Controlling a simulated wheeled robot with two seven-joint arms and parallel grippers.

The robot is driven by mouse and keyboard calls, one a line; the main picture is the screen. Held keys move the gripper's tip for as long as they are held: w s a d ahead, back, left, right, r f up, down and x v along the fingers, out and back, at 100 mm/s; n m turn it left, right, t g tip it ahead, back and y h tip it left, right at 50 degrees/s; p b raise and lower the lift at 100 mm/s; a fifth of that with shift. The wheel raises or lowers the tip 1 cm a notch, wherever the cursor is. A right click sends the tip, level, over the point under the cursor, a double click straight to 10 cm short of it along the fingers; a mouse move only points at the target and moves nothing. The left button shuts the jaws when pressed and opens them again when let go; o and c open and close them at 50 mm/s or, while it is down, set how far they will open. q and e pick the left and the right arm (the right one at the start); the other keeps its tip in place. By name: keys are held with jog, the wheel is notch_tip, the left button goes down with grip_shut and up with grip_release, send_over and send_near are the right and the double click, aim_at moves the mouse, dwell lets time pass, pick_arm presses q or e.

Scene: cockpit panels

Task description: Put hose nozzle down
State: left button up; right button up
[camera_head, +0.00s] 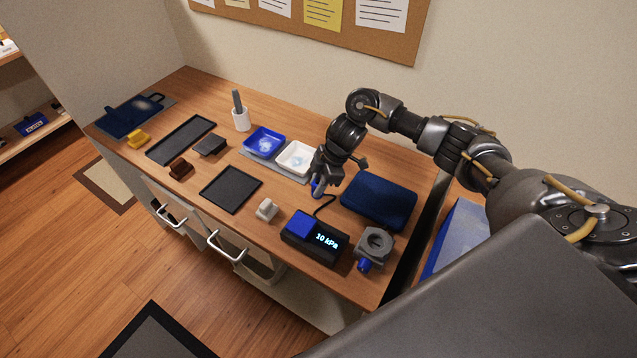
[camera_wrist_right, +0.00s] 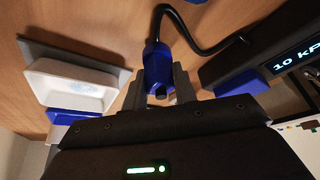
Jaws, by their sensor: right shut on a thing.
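My right gripper (camera_head: 319,184) is shut on the blue hose nozzle (camera_head: 318,187), above the wooden counter between the white tray and the dark blue pad. In the right wrist view the blue nozzle (camera_wrist_right: 157,65) sits between the dark fingers (camera_wrist_right: 160,92), and a black hose (camera_wrist_right: 190,35) curves from it toward the pump box. I cannot tell whether the nozzle touches the counter. The black pump box (camera_head: 315,238) with a blue top reads 10 kPa. A grey holder (camera_head: 374,243) with a blue part stands to its right. My left gripper is out of view.
A white tray (camera_head: 296,158) and a blue tray (camera_head: 264,142) stand on a grey mat left of the gripper. A dark blue pad (camera_head: 379,201) lies to its right. A small light block (camera_head: 267,209) and a black tray (camera_head: 231,189) lie nearer the front edge.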

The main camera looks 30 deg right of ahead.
jog(key=shift+f, duration=0.35)
jog(key=o, duration=1)
jog(key=v, duration=1.2)
jog(key=shift+r, duration=0.35)
jog(key=shift+d, duration=0.1)
